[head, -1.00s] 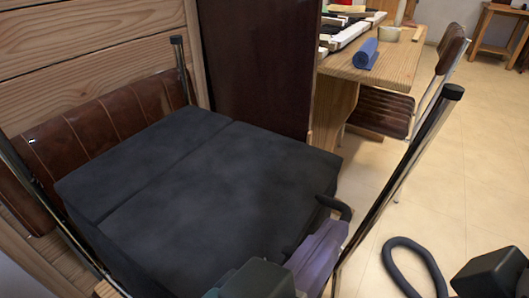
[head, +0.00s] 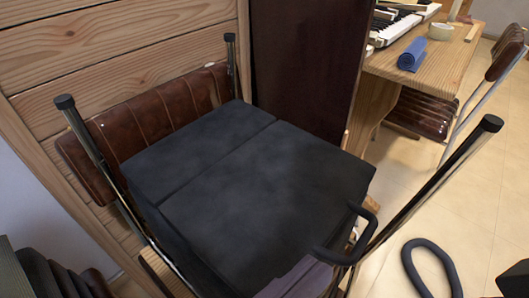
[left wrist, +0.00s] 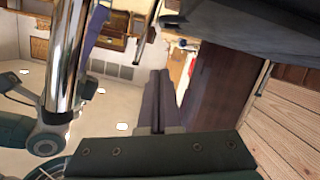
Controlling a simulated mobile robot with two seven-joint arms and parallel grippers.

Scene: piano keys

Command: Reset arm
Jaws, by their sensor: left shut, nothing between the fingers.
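My left gripper (head: 304,272) shows at the bottom edge of the head view as a purple piece, mostly cut off by the frame. In the left wrist view its two long purple fingers (left wrist: 158,98) lie together, shut and empty. My right gripper is not in view.
A chair with a brown backrest (head: 160,120) stands against a wooden panel (head: 120,45). Its chrome posts rise close by, one at right (head: 440,180). A wooden table (head: 440,65) holds a blue roll (head: 411,54) and keyboard (head: 398,27).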

